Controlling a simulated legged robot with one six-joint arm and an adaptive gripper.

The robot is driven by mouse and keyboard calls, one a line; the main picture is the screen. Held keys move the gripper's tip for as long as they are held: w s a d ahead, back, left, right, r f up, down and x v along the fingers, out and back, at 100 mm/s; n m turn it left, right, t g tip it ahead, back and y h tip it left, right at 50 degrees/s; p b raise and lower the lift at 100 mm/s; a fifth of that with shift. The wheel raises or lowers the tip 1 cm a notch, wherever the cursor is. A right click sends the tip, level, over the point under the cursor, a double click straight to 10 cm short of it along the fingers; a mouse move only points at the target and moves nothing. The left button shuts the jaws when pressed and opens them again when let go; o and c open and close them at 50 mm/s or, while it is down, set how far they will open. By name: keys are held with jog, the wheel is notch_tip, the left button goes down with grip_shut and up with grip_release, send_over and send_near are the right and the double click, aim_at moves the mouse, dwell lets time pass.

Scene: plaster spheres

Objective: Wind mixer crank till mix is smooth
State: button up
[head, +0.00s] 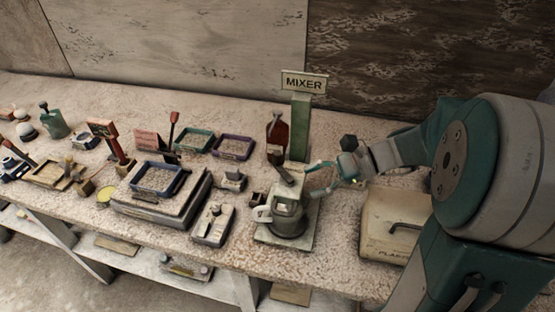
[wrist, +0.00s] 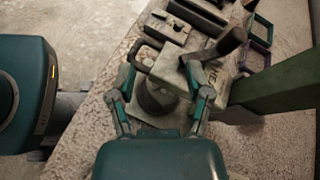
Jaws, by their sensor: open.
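The mixer stands under a "MIXER" sign (head: 304,82) on a green post (head: 300,130), which also shows in the wrist view (wrist: 275,92). A grey-green mixing jug (head: 288,218) sits on its base plate. In the wrist view the jug (wrist: 160,97) lies between and beyond my fingers. A dark crank knob (wrist: 232,40) on a short arm stands right of my fingers. In the head view a dark handle (head: 285,174) rises above the jug. My gripper (head: 312,182) is open and empty beside the mixer, its fingers spread in the wrist view (wrist: 160,80). The mix inside is not visible.
A dark red bottle (head: 277,138) stands behind the mixer, close to the post. A scale with a blue tray (head: 158,178) and a small grey device (head: 213,222) are to the left. A plaster bin (head: 385,215) stands right, below my arm. The bench's front edge is near.

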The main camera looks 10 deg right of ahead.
jog(key=s+a+n+g+h, duration=0.1)
jog(key=s+a+n+h, duration=0.2)
jog(key=s+n+h, duration=0.15)
notch_tip(320, 180, up, 10)
jog(key=h, duration=0.8)
send_over(277, 152)
jog(key=shift+r+g, duration=0.1)
jog(key=shift+g, duration=0.3)
jog(key=shift+a+f+m, duration=0.1)
jog(key=shift+f+m, duration=0.25)
notch_tip(277, 152, down, 10)
jog(key=shift+f, duration=0.1)
grip_shut()
